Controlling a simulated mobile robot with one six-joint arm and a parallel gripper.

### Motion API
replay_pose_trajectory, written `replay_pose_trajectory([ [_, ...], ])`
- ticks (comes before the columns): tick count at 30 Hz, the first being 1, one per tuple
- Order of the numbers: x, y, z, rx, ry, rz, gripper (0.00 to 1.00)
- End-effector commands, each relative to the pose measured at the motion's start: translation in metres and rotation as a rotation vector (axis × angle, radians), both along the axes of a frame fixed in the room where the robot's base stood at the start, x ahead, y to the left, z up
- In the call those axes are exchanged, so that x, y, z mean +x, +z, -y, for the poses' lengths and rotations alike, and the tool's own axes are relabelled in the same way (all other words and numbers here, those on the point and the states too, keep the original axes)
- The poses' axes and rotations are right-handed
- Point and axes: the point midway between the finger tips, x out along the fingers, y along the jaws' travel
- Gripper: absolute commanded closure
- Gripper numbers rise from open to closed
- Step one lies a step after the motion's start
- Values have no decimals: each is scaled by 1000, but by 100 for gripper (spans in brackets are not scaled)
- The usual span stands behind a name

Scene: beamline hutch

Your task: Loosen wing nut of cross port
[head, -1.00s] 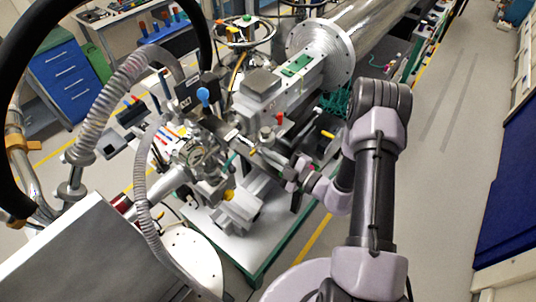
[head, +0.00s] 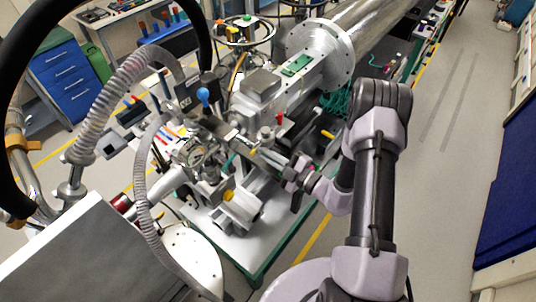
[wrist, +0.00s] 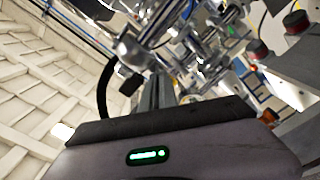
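The steel cross port (head: 198,157) stands left of centre in the head view, with round flanges and clamp parts around it. My gripper (head: 240,140) reaches in from the right, close to the cross port's upper right side. In the wrist view, my gripper's narrow grey fingers (wrist: 157,92) point up toward a shiny round metal fitting (wrist: 135,50). I cannot tell whether they touch it, or whether they are apart or closed. I cannot make out the wing nut for certain among the small metal parts.
A ribbed hose (head: 148,200) curves past the left of the cross port. A grey box-shaped unit (head: 262,84) and a blue knob (head: 204,97) are behind it. A green-edged table (head: 262,262) lies below. The floor (head: 455,120) at right is clear.

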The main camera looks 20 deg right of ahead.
Motion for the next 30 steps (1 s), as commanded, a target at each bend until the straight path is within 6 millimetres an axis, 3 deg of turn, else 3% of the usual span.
replay_pose_trajectory([
  [17,0,-2,0,-68,0,50,100],
  [30,0,-5,-1,-376,0,278,100],
])
